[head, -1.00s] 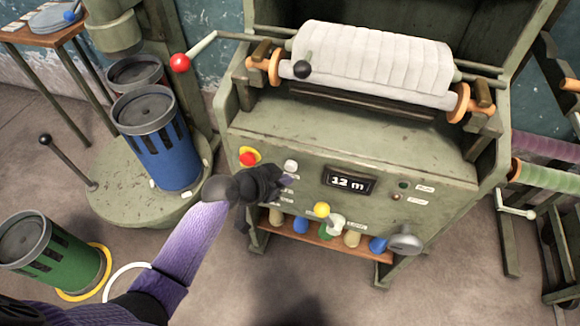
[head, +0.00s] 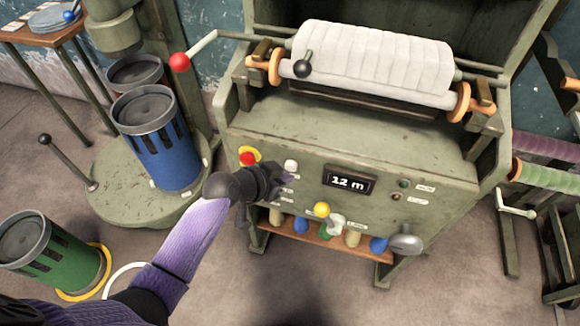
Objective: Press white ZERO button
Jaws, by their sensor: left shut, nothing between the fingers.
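The white button (head: 291,166) sits on the front panel of the green machine (head: 345,140), right of a red button on a yellow ring (head: 248,158). Its label is too small to read. My left gripper (head: 284,172) is shut and empty, with its dark fingertips at the panel just below and beside the white button. I cannot tell whether they touch it. The display (head: 348,182) reads "12 m". My right gripper is not in view.
A yellow knob (head: 322,209) and a grey lever knob (head: 405,242) stick out lower on the panel. A wooden shelf (head: 330,240) holds several coloured spools below. Blue (head: 160,150) and green (head: 55,255) canisters stand to the left.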

